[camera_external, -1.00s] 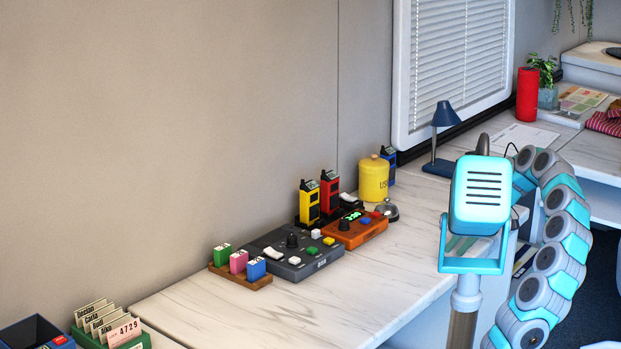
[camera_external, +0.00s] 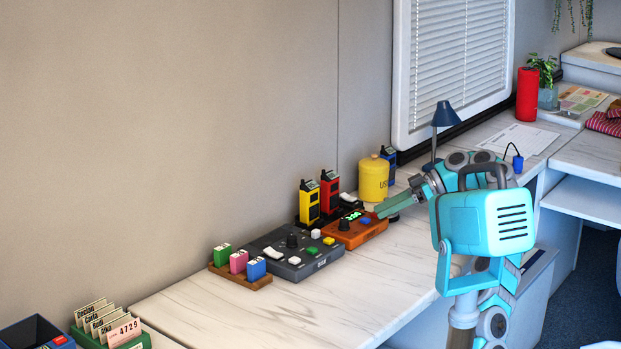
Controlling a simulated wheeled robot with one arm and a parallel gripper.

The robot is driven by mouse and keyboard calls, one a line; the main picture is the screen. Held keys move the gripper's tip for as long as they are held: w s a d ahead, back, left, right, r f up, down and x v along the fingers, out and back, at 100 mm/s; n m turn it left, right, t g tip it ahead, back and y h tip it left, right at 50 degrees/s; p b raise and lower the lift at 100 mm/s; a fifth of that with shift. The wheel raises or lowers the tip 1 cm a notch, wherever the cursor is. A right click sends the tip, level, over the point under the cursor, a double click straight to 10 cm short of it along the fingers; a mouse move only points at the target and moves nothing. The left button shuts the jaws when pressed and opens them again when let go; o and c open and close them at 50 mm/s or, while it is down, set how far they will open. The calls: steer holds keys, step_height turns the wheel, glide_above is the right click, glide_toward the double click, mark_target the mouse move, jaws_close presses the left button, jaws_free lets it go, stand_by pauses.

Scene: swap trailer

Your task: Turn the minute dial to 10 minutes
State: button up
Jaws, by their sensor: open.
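An orange timer box (camera_external: 350,238) with a small green lit display (camera_external: 351,217) and colored knobs or buttons stands on the white marble counter. A blue round control (camera_external: 365,219) sits on its right side. A grey box (camera_external: 292,262) with a black knob (camera_external: 292,241) stands to its left. I cannot tell from any label which control is the minute dial. My gripper (camera_external: 379,211) is open and empty, reaching in from the right. Its fingers are over or beside the right end of the orange box, close to the blue control. Contact cannot be told.
Yellow (camera_external: 309,202) and red (camera_external: 330,192) radios and a yellow canister (camera_external: 374,178) stand behind the orange box. Colored blocks in a wooden holder (camera_external: 240,279) stand at left. A blue lamp (camera_external: 446,115) is behind my arm. The counter's front is clear.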

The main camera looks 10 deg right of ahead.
mark_target(346, 220)
steer(key=a, duration=0.1)
steer(key=w+n, duration=0.1)
steer(key=a, duration=0.1)
steer(key=shift+w+a+f+n, duration=0.25)
steer(key=shift+a+f+n, duration=0.05)
steer(key=shift+a+n, duration=0.1)
steer(key=shift+a+y, duration=0.3)
steer(key=shift+a, duration=0.1)
steer(key=shift+b+x, duration=0.85)
steer(key=shift+x, duration=2.9)
steer(key=shift+c, duration=0.3)
jaws_close()
